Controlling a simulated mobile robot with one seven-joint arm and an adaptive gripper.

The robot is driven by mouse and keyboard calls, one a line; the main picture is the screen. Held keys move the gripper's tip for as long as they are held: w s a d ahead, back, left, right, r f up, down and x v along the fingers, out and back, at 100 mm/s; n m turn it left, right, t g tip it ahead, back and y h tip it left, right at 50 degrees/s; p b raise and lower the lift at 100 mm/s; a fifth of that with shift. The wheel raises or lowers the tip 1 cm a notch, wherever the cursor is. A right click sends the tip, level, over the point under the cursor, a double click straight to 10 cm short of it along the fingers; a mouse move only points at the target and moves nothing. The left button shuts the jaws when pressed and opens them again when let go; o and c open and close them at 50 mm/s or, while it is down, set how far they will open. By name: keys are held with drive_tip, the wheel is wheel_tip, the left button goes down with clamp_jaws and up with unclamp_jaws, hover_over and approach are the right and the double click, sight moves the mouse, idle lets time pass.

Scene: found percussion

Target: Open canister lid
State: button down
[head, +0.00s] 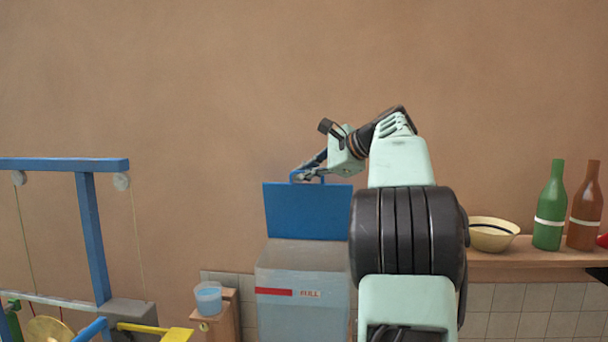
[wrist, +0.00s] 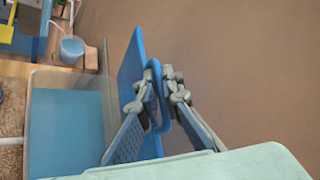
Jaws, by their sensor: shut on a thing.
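The canister (head: 303,275) is a pale, see-through box with a red stripe and a small label on its front. Its blue lid (head: 308,212) stands upright at the back edge of the box. In the wrist view the lid (wrist: 131,65) is seen nearly edge-on, and the canister (wrist: 35,110) shows an open top with a blue surface inside. My gripper (head: 313,174) is at the lid's top edge. In the wrist view my gripper (wrist: 163,92) is shut on the blue loop handle (wrist: 155,117), with a finger on each side of it.
A cup of blue liquid (head: 208,297) stands on a wooden stand left of the canister. A blue frame with hanging strings (head: 90,230) is at far left. A bowl (head: 492,235), a green bottle (head: 549,215) and a brown bottle (head: 585,215) stand on the right shelf.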

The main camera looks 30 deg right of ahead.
drive_tip(key=shift+w+d+r+g, duration=0.15)
drive_tip(key=shift+w+d+g, duration=0.05)
drive_tip(key=shift+w, duration=0.25)
drive_tip(key=shift+w+d+r+g, duration=0.1)
drive_tip(key=shift+w+d+g, duration=0.1)
drive_tip(key=shift+w, duration=0.2)
drive_tip(key=c, duration=2.1)
unclamp_jaws()
drive_tip(key=shift+m, duration=0.3)
drive_tip(key=v, duration=1.2)
drive_tip(key=shift+d, duration=0.2)
drive_tip(key=shift+s, duration=0.1)
